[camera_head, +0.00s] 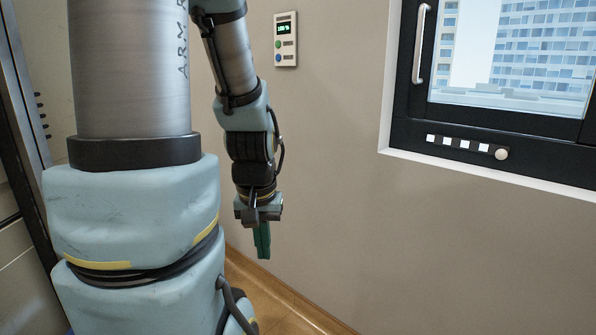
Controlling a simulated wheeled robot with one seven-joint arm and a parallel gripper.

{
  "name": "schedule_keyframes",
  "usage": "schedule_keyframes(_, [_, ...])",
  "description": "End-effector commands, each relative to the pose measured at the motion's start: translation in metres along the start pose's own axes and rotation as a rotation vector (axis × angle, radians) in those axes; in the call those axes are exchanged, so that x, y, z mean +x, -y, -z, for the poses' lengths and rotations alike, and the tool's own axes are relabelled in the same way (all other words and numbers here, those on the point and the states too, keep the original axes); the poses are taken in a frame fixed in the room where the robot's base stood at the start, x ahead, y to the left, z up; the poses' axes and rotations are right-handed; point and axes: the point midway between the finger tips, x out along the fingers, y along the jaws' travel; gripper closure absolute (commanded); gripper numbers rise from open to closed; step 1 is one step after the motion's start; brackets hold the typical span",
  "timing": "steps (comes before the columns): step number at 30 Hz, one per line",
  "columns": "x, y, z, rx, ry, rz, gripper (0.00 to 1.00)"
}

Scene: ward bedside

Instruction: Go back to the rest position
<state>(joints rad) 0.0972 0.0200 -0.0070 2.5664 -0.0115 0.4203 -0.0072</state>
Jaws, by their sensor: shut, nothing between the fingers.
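My gripper (262,241) hangs at the end of my arm, left of the picture's middle, and points down. Its green fingers are together and hold nothing. It is in front of the beige wall, above the wooden floor. My large upper arm links fill the left of the view and hide what lies behind them.
A wall panel (286,40) with a green display and buttons is above my gripper. A dark-framed window (480,128) with a handle (420,44) and a switch strip is at the upper right. The wall (400,240) below it is bare. Some wooden floor (275,305) shows.

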Motion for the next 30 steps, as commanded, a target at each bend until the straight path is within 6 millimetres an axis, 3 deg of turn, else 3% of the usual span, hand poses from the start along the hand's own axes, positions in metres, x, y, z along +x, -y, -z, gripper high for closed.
schedule_keyframes(1, [-0.019, 0.000, 0.003, 0.000, -0.002, 0.000, 1.00])
schedule_keyframes(8, [-0.068, -0.001, 0.011, 0.009, -0.003, 0.001, 1.00])
schedule_keyframes(18, [-0.164, -0.002, 0.025, 0.012, -0.004, 0.002, 1.00])
schedule_keyframes(24, [-0.194, -0.002, 0.029, 0.013, -0.004, 0.002, 1.00])
schedule_keyframes(30, [-0.197, -0.002, 0.029, 0.013, -0.004, 0.002, 1.00])
